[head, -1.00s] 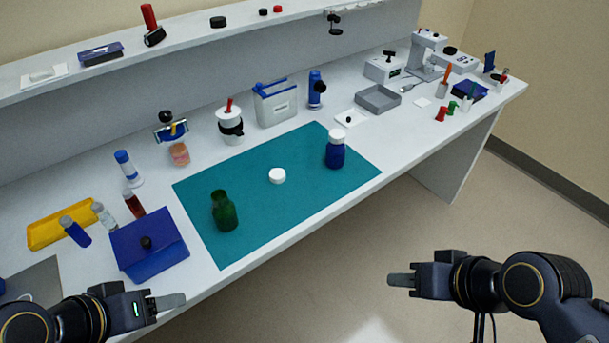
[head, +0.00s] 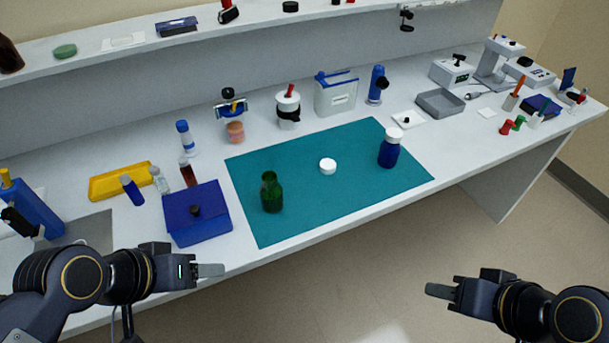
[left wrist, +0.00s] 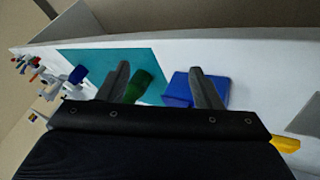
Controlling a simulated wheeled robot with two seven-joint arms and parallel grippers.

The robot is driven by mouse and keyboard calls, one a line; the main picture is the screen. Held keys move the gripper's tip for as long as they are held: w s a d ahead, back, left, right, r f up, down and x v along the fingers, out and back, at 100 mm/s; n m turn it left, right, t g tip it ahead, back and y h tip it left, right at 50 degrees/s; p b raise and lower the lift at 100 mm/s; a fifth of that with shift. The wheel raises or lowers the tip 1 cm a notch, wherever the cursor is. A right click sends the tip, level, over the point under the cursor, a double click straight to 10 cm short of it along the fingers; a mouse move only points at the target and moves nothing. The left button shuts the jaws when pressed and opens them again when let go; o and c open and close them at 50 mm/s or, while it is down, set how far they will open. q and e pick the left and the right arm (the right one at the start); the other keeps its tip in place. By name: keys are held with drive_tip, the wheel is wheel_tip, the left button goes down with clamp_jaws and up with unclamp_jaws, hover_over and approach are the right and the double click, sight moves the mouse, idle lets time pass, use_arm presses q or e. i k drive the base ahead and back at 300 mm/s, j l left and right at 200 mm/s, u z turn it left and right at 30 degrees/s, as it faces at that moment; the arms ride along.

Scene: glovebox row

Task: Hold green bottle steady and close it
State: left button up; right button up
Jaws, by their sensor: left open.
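The green bottle (head: 271,192) stands upright and uncapped on the teal mat (head: 340,208). A white cap (head: 327,166) lies on the mat to its right. A blue bottle with a white cap (head: 390,148) stands further right on the mat. My left gripper (head: 210,270) is in front of the blue box, short of the green bottle, and empty. In the left wrist view its two fingers (left wrist: 160,88) are apart, with the green bottle (left wrist: 145,84) beyond them. My right gripper (head: 440,291) is over the floor in front of the bench, away from everything; its finger gap is not clear.
A blue box (head: 197,213) stands left of the mat, near the bench's front edge. A yellow tray (head: 120,181) and several small bottles are behind it. The mat's front is clear.

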sight(272, 192)
drive_tip(key=i+l, duration=0.15)
drive_tip(key=l, duration=0.2)
drive_tip(key=i+l, duration=0.1)
drive_tip(key=l, duration=0.2)
drive_tip(key=i+l, duration=0.15)
drive_tip(key=l, duration=0.2)
drive_tip(key=i+l, duration=0.1)
drive_tip(key=l, duration=0.25)
drive_tip(key=u, duration=2.05)
